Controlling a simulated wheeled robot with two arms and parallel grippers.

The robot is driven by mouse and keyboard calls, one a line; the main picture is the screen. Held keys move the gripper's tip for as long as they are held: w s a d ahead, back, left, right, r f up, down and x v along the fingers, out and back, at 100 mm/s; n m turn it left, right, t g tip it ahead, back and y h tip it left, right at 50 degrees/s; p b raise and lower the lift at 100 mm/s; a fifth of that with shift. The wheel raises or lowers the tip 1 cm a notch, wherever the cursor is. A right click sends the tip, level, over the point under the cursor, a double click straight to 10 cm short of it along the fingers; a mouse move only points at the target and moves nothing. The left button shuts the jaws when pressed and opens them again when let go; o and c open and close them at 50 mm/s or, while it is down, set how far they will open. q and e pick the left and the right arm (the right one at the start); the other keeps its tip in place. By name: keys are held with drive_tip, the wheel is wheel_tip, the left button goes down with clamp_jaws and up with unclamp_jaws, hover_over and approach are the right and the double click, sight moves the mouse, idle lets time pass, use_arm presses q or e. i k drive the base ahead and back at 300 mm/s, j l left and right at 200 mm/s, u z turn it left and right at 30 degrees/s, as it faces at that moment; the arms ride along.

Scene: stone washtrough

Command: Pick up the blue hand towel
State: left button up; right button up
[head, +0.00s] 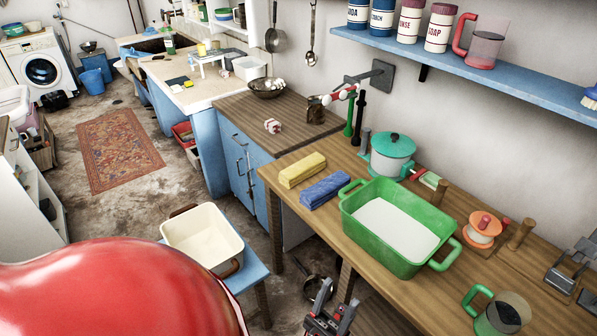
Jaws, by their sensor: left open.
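The blue hand towel (325,190) lies folded on the wooden counter (352,230), close to its left front edge. A folded yellow towel (302,170) lies just behind it, and a green basin (392,228) with a pale inside stands to its right. My left gripper (336,303) shows at the bottom of the head view. It is open and empty, in front of the counter's edge and well apart from the towel. The lower part of it is cut off by the frame. I do not see my right gripper.
A glass mug (503,314) stands at the right front. A cream tub (202,238) sits on a blue stool (252,270) left of the counter. A blue shelf (475,68) hangs above.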

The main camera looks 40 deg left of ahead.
sight(312, 197)
drive_tip(key=u, duration=1.05)
